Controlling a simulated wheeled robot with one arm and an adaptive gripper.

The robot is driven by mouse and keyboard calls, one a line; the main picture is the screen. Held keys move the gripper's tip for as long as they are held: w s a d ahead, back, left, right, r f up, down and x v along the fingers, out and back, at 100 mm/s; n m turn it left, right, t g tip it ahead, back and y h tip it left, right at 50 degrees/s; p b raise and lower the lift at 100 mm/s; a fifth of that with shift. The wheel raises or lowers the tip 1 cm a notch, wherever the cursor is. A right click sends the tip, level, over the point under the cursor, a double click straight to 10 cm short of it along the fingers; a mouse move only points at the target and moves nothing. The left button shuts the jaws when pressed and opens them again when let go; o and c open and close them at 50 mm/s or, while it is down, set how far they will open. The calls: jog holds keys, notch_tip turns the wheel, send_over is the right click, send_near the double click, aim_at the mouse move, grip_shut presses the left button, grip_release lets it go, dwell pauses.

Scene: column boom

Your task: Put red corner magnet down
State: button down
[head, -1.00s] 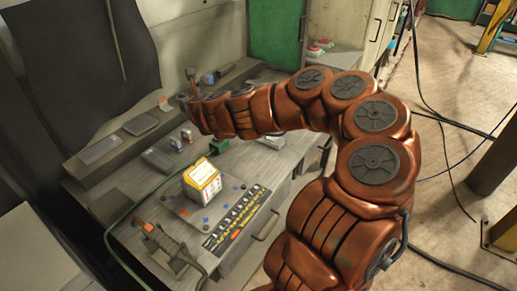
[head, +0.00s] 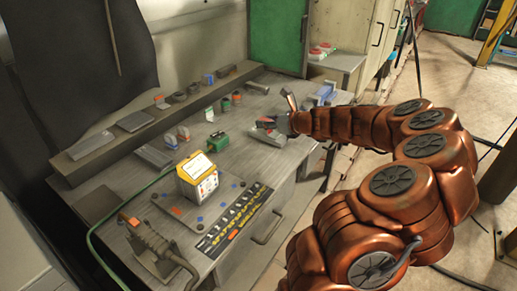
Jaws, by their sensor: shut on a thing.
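My gripper (head: 275,127) is over the right back part of the grey workbench (head: 245,165), its arm reaching in from the right. A small red piece (head: 265,124), which looks like the red corner magnet, shows at its fingertips, and the gripper is shut on it. The piece is small and partly hidden by the gripper. A grey block-like shape shows just below the fingers. I cannot tell whether the magnet touches the bench top.
A yellow and white box (head: 198,178) stands at the bench's middle front. A green item (head: 218,141) sits left of my gripper. A raised shelf (head: 120,140) with small parts runs along the back. A clamp-like tool (head: 155,248) lies at the front left. Blue parts (head: 324,92) stand behind my gripper.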

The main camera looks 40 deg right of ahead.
jog(key=shift+n+g+y, duration=0.3)
jog(key=shift+n+y, duration=0.4)
jog(key=shift+y, duration=0.2)
jog(key=s+d+f+b, duration=0.1)
jog(key=s, duration=0.2)
jog(key=s+d+f+b, duration=0.1)
jog(key=s+d, duration=0.1)
jog(key=s, duration=0.1)
jog(key=s+d+f+b, duration=0.1)
jog(key=s, duration=0.2)
jog(key=shift+s+d+f, duration=0.15)
jog(key=shift+d+f, duration=0.2)
jog(key=shift+d, duration=0.05)
jog(key=p, duration=0.2)
send_over(256, 145)
jog(key=shift+a+f, duration=0.15)
jog(key=shift+f, duration=0.6)
jog(key=shift+s+f+p, duration=0.1)
jog(key=shift+f+p, duration=0.35)
jog(key=shift+f, duration=1.25)
jog(key=shift+f, duration=0.2)
jog(key=c, duration=1.1)
grip_release()
jog(key=shift+r, duration=0.1)
